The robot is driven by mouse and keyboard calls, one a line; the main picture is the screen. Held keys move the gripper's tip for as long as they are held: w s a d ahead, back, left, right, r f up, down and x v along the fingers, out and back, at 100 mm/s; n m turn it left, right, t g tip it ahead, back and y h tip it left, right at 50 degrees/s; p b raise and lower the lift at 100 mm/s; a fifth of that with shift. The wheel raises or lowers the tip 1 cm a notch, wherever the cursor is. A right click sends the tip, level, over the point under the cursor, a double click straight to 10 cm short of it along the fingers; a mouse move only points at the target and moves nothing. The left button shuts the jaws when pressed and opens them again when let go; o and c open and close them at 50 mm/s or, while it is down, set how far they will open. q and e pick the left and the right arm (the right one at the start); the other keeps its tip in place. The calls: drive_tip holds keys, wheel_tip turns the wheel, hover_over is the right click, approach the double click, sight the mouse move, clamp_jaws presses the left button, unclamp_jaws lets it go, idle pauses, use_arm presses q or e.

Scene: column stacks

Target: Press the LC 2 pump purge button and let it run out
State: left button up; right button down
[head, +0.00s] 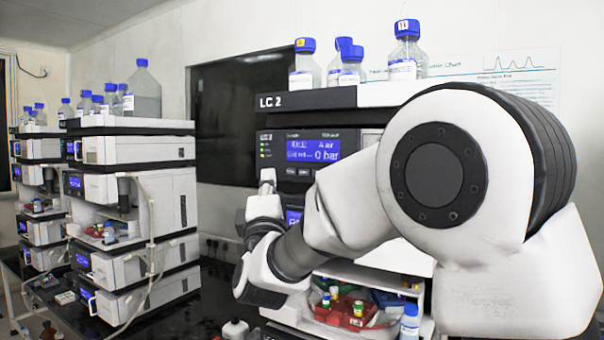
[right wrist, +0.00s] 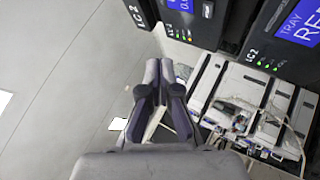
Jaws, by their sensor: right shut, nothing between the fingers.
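The LC 2 stack (head: 300,98) stands in the middle of the head view. Its pump module has a blue display (head: 312,150) that reads "A air" and "0 bar". Small buttons (head: 303,172) show below the display; I cannot tell which is the purge button. My right gripper (head: 267,176) is shut and empty, its tips pointing up at the lower left of the pump panel. Contact cannot be told. In the right wrist view the fingers (right wrist: 158,66) are together, left of panels marked LC 2 (right wrist: 176,30). My left gripper is not in view.
Solvent bottles (head: 405,55) stand on top of LC 2. My right arm covers much of its right side. An open compartment below holds a red tray (head: 340,310) with vials. Another instrument stack (head: 135,200) stands to the left, with black bench (head: 215,290) between.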

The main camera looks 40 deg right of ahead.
approach(298, 163)
drive_tip(key=shift+a+r+p+x, duration=0.1)
drive_tip(key=shift+a+p+x, duration=0.05)
drive_tip(key=shift+x, duration=0.6)
drive_tip(key=shift+a+r+p+x, duration=0.1)
drive_tip(key=shift+a+p+x, duration=0.05)
drive_tip(key=shift+x, duration=0.55)
drive_tip(key=shift+a+r+p+x, duration=0.1)
drive_tip(key=shift+a+p+x, duration=0.05)
drive_tip(key=shift+x, duration=0.6)
drive_tip(key=shift+w+d, duration=0.2)
drive_tip(key=shift+d, duration=0.25)
drive_tip(key=shift+w+d, duration=0.15)
drive_tip(key=shift+d, duration=0.15)
idle(0.4)
drive_tip(key=shift+s+a, duration=0.35)
drive_tip(key=shift+a, duration=0.45)
